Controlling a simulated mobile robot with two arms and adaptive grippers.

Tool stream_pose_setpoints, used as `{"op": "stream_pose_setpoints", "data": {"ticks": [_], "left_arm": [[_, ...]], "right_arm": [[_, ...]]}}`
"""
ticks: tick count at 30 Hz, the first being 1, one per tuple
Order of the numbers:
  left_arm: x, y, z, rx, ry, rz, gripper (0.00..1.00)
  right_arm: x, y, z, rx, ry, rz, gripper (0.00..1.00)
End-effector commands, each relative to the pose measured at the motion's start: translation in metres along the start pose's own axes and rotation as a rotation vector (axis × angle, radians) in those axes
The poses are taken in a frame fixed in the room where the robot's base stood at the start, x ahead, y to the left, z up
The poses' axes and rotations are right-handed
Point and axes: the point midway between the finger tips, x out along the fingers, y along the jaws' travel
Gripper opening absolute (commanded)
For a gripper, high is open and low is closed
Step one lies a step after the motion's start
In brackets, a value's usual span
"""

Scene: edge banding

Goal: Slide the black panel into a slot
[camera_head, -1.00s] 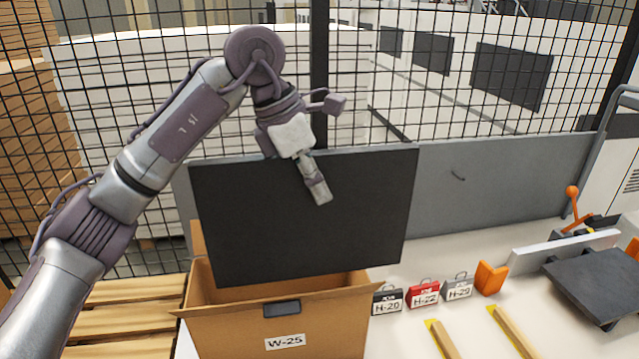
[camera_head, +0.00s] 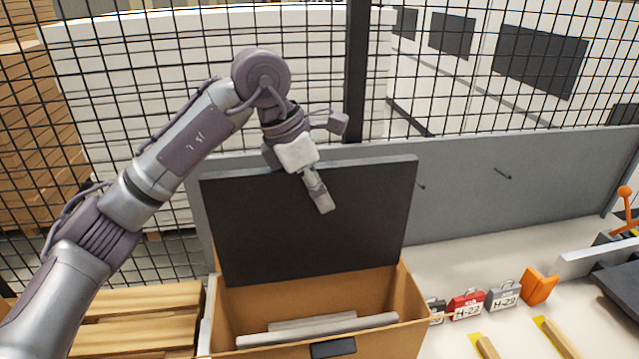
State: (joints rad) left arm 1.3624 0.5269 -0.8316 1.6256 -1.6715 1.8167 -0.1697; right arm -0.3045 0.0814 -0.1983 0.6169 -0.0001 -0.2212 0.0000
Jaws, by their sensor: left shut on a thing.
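The black panel (camera_head: 300,235) hangs upright above the rear of an open cardboard box (camera_head: 416,300). My left gripper (camera_head: 319,195) is shut on the panel near the middle of its top edge, with one finger in front of its face. The panel's lower edge is at or just inside the box's back part; I cannot tell how deep. Grey strips (camera_head: 325,327) show inside the box, in front of the panel. They may be dividers or panel tops; the slots themselves are not clear. My right gripper is not in view.
A grey board (camera_head: 510,175) and a wire mesh fence stand behind. To the right of the box are a red tag case (camera_head: 467,304), a grey one (camera_head: 503,296) and an orange block (camera_head: 538,286). A wooden pallet (camera_head: 140,310) lies to the left.

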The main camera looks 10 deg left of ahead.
Motion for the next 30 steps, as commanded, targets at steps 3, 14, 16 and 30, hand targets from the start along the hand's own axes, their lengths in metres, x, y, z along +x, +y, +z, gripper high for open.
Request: {"op": "stream_pose_setpoints", "data": {"ticks": [3,14,16,30], "left_arm": [[0.008,0.000,-0.003,0.001,-0.005,0.002,0.00],[0.036,0.001,-0.015,0.000,-0.004,0.002,0.00],[0.042,0.000,-0.017,0.000,-0.004,0.002,0.00],[0.078,0.001,-0.032,0.001,-0.005,0.002,0.00]], "right_arm": [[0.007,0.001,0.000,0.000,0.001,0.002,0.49],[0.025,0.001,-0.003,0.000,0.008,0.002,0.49],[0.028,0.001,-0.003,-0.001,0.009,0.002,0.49],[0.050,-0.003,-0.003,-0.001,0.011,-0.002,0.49]]}}
